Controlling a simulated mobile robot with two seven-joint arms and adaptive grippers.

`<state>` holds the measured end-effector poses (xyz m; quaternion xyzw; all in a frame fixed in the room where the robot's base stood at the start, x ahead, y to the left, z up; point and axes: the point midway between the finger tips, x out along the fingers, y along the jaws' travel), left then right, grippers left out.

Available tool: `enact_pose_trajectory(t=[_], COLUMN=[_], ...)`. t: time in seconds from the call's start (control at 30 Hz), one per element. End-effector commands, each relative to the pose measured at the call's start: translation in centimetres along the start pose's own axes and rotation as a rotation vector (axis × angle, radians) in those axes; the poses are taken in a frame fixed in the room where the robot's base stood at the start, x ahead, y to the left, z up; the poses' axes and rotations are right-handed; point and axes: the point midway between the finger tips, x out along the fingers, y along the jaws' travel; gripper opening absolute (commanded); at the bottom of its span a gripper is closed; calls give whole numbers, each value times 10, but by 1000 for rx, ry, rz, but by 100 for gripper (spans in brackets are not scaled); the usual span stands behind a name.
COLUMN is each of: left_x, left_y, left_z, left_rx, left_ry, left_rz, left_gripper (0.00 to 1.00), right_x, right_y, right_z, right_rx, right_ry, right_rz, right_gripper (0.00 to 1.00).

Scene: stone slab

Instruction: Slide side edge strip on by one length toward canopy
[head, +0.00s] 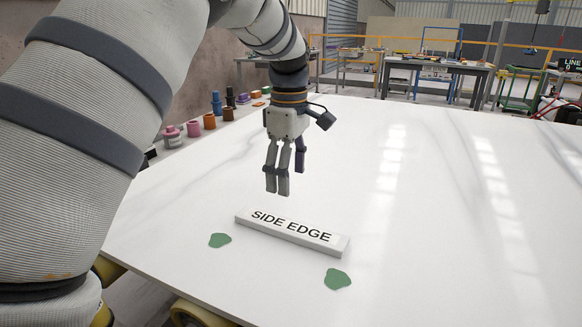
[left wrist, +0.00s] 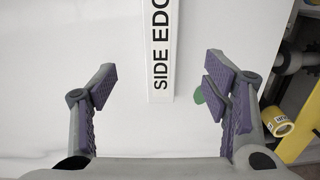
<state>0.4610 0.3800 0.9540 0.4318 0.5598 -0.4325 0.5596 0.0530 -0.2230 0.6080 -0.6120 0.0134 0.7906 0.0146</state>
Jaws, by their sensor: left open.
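The side edge strip (head: 293,233) is a white bar with black "SIDE EDGE" lettering, lying flat on the white stone slab (head: 430,230) near its front edge. My left gripper (head: 284,183) points down above the strip, apart from it, with its fingers spread and empty. In the left wrist view, the strip (left wrist: 160,70) runs down from the top edge and ends between the two open fingers (left wrist: 160,88), touching neither. Nothing labelled canopy is in sight. My right gripper does not show.
Two green patches (head: 220,240) (head: 338,279) lie on the slab in front of the strip. Several coloured pots (head: 209,121) line the slab's left edge. The slab right of the strip is clear. Workbenches (head: 435,70) stand behind it.

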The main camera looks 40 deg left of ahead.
Motion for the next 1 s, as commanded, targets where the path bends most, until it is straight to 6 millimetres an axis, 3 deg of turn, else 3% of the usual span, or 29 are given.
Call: enact_pose_trajectory(t=[0.27, 0.73, 1.0], left_x=[6, 93, 120], left_y=[0, 0, 0], left_z=[0, 0, 0], left_rx=[0, 1, 1], left_ry=[0, 0, 0], left_rz=[0, -3, 0], left_gripper=[69, 69, 69], right_x=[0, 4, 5], right_y=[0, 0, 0], right_z=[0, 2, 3], right_rx=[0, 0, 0], right_ry=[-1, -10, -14], right_rz=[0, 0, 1], right_gripper=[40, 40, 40])
